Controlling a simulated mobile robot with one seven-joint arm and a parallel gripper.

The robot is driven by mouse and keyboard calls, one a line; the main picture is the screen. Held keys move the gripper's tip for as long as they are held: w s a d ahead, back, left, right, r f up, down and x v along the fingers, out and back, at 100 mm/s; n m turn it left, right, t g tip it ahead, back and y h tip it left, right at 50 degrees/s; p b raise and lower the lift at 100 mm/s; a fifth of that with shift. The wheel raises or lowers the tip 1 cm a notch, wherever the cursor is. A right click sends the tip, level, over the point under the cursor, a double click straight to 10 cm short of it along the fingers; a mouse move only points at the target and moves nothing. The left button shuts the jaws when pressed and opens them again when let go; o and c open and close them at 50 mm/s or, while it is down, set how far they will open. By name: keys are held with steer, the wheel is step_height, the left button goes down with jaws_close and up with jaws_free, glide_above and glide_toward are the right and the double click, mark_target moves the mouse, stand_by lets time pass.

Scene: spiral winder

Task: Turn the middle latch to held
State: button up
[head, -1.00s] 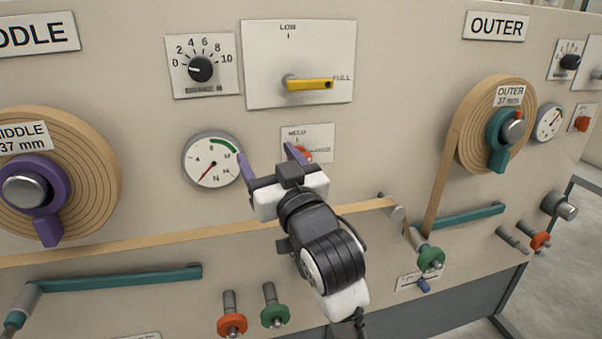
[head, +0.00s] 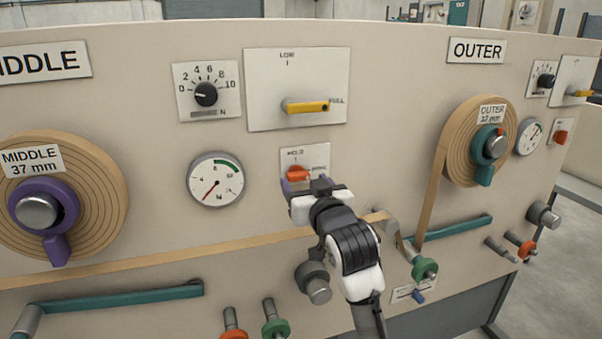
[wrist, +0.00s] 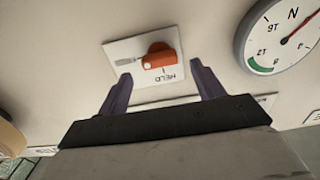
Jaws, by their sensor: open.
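The middle latch is a small orange knob (head: 298,173) on a white plate (head: 318,157) marked HELD at the top, with a second label at its right that is partly unreadable. In the wrist view the orange knob (wrist: 160,57) lies on its plate (wrist: 120,50), seen upside down, with the HELD label nearest me. My gripper (head: 306,186) is just below the knob in the head view. In the wrist view its two purple fingers (wrist: 158,84) are spread, one on each side of the plate's lower part, with nothing between them. I cannot tell whether they touch the panel.
A pressure gauge (head: 215,179) is left of the plate, and a yellow lever (head: 307,107) at FULL is above it. The tan strip (head: 160,252) runs below, near a roller. The middle roll (head: 100,200) is at the far left, the outer roll (head: 460,140) at the right.

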mark_target(300, 177)
steer(key=shift+p+x, duration=0.3)
steer(key=shift+x, duration=1.55)
steer(key=c, duration=1)
